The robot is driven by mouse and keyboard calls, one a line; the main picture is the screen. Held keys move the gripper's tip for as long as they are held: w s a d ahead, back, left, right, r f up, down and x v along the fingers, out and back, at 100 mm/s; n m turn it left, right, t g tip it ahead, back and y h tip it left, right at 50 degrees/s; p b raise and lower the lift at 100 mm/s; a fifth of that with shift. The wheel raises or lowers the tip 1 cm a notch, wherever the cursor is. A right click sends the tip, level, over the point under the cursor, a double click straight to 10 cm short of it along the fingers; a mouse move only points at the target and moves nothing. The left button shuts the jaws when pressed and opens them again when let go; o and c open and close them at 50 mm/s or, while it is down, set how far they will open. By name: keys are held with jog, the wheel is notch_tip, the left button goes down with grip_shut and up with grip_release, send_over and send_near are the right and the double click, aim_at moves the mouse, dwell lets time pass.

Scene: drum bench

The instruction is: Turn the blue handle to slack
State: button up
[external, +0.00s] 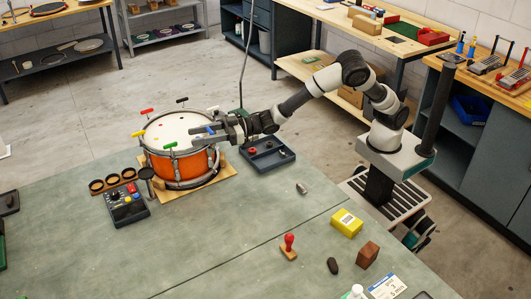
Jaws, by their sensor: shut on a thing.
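The orange drum (182,165) with a white head (172,126) stands on a wooden board (227,186) on the bench. Coloured T-handles stand around its rim: red (147,111), yellow (138,133), green (171,145) and black (182,100). My gripper (207,131) reaches in from the right over the drum's right rim. It is shut on the blue handle (211,129), of which only a small blue patch shows between the fingers. The rest of the handle and its rod are hidden, and I cannot tell its turn angle.
A dark tray (267,155) with small parts lies right of the drum. A black control box (126,207) and a wooden holder with cups (113,182) stand at its front left. A red-knobbed stamp (289,246) and a yellow box (346,223) lie farther right.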

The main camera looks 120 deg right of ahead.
jog(key=shift+y, duration=0.3)
jog(key=o, duration=1.1)
jog(key=shift+c, duration=0.2)
jog(key=v, duration=1.7)
jog(key=shift+s, duration=0.25)
jog(key=shift+f, duration=0.1)
